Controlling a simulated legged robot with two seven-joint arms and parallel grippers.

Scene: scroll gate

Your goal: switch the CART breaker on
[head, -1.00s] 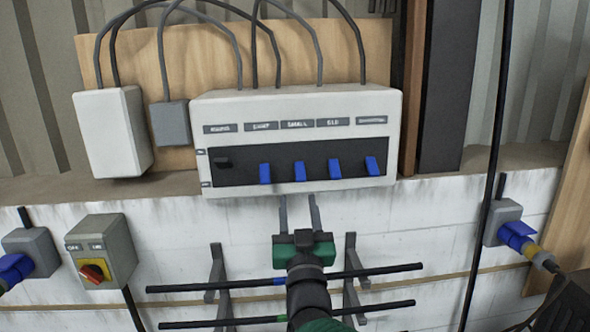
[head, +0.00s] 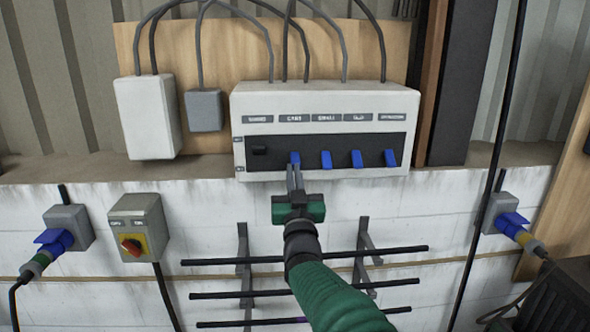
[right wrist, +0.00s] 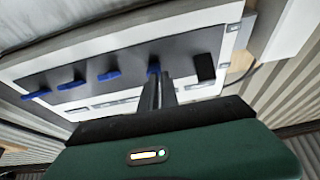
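The breaker box (head: 320,176) is white with a black panel on the wall. The CART breaker (head: 295,157) is the leftmost blue lever, below the CART label; its lower end is partly covered by my fingertips. My right gripper (head: 294,168) reaches up from below, its two thin fingers close together with their tips at that lever. In the right wrist view, the CART lever (right wrist: 153,70) shows right at the fingertips (right wrist: 157,80). I cannot tell whether the fingers pinch it or only touch it. My left gripper is not in view.
Other blue levers (head: 326,159) stand close to the right, and a black switch (head: 259,150) to the left. A rotary switch box (head: 139,228) and plugged sockets (head: 68,228) are on the wall below. Dark horizontal bars (head: 350,253) lie below the box.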

